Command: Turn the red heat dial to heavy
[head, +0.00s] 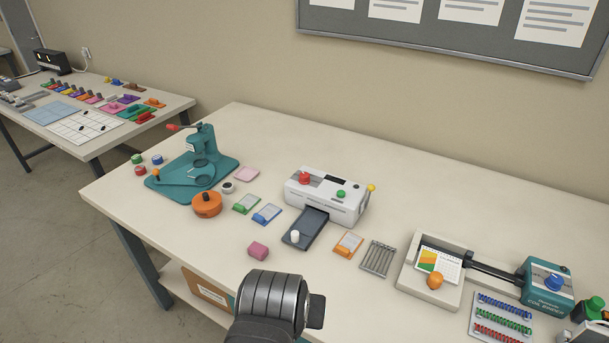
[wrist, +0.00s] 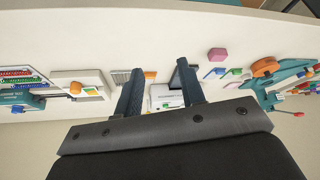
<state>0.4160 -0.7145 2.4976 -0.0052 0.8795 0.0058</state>
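The red heat dial (head: 304,178) stands on the left of the top of a white laminator (head: 350,208) in the head view. I cannot read its setting. A green knob (head: 341,194) sits to its right, and a yellow knob (head: 371,188) is at the right end. The laminator also shows between my fingers in the wrist view (wrist: 160,92); I cannot make out the red dial there. My gripper (wrist: 159,66) is open and empty, its two dark fingers apart and some way from the laminator. In the head view only my wrist shows, at the bottom.
A dark tray (head: 314,219) with a white knob extends from the laminator's front. A teal press (head: 202,158) and orange round piece (head: 207,204) stand left. A pink block (head: 258,250) lies in front. Cards and a grey rack (head: 378,258) lie nearby; a binding machine (head: 548,282) stands right.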

